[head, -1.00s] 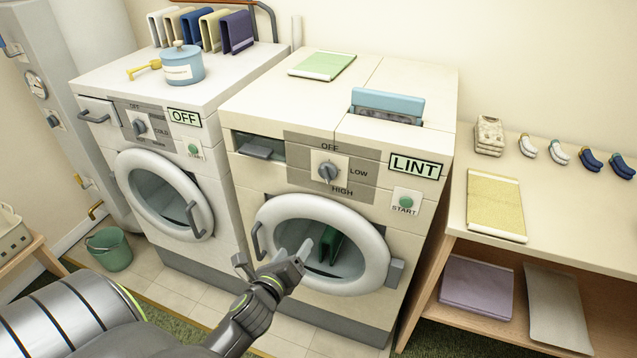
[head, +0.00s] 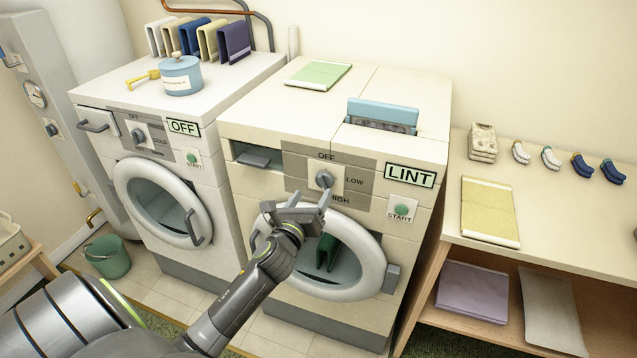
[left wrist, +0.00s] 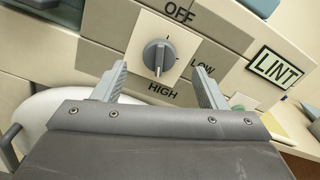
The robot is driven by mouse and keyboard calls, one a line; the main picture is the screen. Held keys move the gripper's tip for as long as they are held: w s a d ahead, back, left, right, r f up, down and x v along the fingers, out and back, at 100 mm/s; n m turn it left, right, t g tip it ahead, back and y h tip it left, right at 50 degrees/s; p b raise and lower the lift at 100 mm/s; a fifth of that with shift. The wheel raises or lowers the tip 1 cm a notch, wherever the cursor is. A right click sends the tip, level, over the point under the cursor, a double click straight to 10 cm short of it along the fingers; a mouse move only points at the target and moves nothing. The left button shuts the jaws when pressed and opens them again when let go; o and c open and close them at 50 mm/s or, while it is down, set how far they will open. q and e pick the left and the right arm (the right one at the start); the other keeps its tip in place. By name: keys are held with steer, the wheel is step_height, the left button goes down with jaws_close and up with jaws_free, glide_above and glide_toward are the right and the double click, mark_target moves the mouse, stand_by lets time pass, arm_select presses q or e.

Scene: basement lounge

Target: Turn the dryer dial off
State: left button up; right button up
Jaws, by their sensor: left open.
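The dryer (head: 400,62) is the cream machine on the right, with a LINT sign and a round door. Its grey dial (head: 323,180) sits on a panel marked OFF above, LOW to the right and HIGH below. In the left wrist view the dial (left wrist: 158,56) shows between and beyond my fingertips, its ridge running roughly up and down; I cannot tell which end points. My left gripper (head: 297,198) is open and empty, just in front of the panel and below the dial. It also shows in the left wrist view (left wrist: 161,70). My right gripper is out of view.
A START button (head: 401,209) is right of the dial. The round door (head: 372,262) with green cloth inside lies behind my arm. A washer (head: 95,140) with an OFF sign stands left. A wooden shelf (head: 560,215) stands right.

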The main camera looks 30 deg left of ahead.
mark_target(320, 182)
arm_select(q)
steer(key=x, duration=0.6)
steer(key=shift+d, duration=0.1)
steer(key=c, duration=1)
